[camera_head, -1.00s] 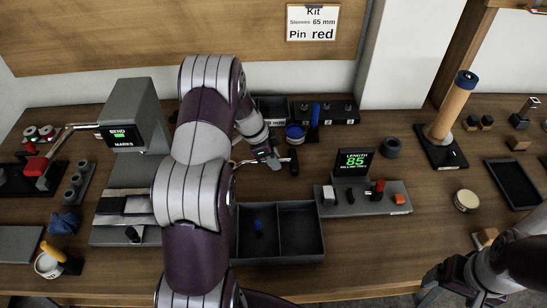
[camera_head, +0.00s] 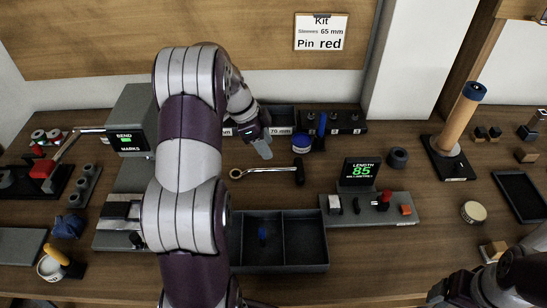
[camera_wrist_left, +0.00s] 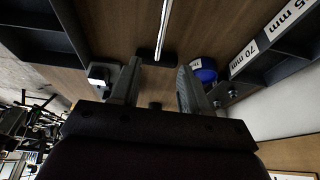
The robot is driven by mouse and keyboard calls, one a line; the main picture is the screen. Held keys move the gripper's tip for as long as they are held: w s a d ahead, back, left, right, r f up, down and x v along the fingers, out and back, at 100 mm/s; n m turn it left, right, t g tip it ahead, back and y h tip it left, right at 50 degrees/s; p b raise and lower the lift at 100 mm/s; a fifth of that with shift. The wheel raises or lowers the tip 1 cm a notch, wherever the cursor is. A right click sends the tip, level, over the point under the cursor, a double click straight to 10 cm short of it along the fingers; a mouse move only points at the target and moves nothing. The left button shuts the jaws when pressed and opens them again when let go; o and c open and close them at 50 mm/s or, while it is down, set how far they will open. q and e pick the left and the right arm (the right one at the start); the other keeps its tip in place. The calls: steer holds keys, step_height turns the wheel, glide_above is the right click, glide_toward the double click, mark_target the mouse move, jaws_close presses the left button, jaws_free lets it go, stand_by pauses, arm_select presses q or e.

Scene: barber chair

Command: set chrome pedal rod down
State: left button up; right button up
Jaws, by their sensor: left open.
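The chrome pedal rod (camera_head: 268,171) lies on the wooden table behind the divided tray, with a ring at its left end and a black grip at its right end. My left gripper (camera_head: 262,150) is just behind the rod in the head view, open and apart from it. In the left wrist view, the rod (camera_wrist_left: 163,28) runs upward beyond the open, empty jaws (camera_wrist_left: 158,78), its black end nearest. My right gripper (camera_head: 437,296) is partly in view at the bottom right; its jaws are not clear.
The divided dark tray (camera_head: 327,240) stands in front of the rod, with a small blue piece inside. The length gauge (camera_head: 372,213) reads 85. A blue-and-white jar (camera_head: 299,146) stands near my left gripper. Labelled bins (camera_head: 283,114) stand behind. The bending machine (camera_head: 128,118) is at left.

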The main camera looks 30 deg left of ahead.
arm_select(q)
steer(key=s+d+n+g+y, duration=0.1)
steer(key=s+d+n+y, duration=0.3)
steer(key=s+d+n, duration=1)
steer(key=s+r+m+p, duration=0.1)
steer(key=s+d+r+p, duration=0.1)
steer(key=r, duration=0.1)
steer(key=s+r+m+p, duration=0.1)
steer(key=p, duration=0.1)
steer(key=shift+s+d+r+m, duration=0.15)
steer(key=shift+s+d+m, duration=0.15)
steer(key=shift+s, duration=0.1)
